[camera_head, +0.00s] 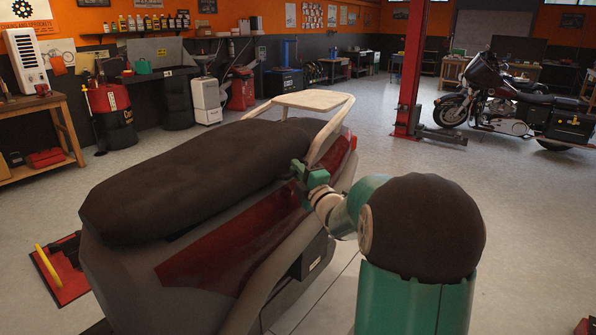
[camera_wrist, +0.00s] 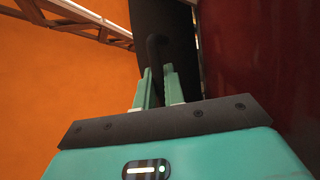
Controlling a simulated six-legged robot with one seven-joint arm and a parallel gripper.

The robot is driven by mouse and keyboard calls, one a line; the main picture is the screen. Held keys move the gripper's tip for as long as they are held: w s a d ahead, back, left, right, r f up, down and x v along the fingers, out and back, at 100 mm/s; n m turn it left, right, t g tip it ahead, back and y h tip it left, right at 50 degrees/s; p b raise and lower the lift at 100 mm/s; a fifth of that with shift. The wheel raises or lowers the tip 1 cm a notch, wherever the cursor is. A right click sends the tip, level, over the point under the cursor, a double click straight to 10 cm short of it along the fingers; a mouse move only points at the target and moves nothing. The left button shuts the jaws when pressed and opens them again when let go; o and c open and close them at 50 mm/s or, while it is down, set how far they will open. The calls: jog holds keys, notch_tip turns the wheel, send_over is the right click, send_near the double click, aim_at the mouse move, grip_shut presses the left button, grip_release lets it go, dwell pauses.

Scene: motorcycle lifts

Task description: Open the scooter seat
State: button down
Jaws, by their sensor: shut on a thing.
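The scooter (camera_head: 130,275) has a dark grey body with dark red side panels. Its long black seat (camera_head: 190,175) lies along the top, looking down on the body; I cannot tell whether its edge is slightly raised. My gripper (camera_head: 299,169) is at the seat's right end, beside the red panel and the pale rear rack (camera_head: 310,100). In the wrist view my gripper (camera_wrist: 157,85) has its two green fingers closed around a thin, dark hooked piece (camera_wrist: 156,48). The dark seat underside or edge shows behind it; where the piece attaches is unclear.
A red lift post (camera_head: 411,70) and a parked motorcycle (camera_head: 510,100) stand at the back right. A wooden bench (camera_head: 60,125) and a red drum (camera_head: 108,110) line the left wall. A red lift part with a yellow bar (camera_head: 62,270) sits left of the scooter.

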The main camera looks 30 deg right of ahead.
jog(key=s+a+r+n+t+y, duration=0.15)
jog(key=a+r+n, duration=0.35)
jog(key=r, duration=0.8)
jog(key=s+a+r+n+t+y, duration=0.1)
jog(key=s+a+r+n+y, duration=0.2)
jog(key=r, duration=0.9)
jog(key=s+a+r+n+g+y, duration=0.1)
jog(key=s+a+r+n+y, duration=0.2)
jog(key=a, duration=0.7)
jog(key=s+a+r+n+y, duration=0.2)
jog(key=a+r+n+y, duration=0.1)
jog(key=a+r+n, duration=0.5)
jog(key=shift+s+a+r+n+g, duration=0.3)
jog(key=shift+s+a+r+g, duration=0.1)
jog(key=shift+a+r, duration=1.45)
jog(key=shift+d+r, duration=0.1)
jog(key=shift+d, duration=0.05)
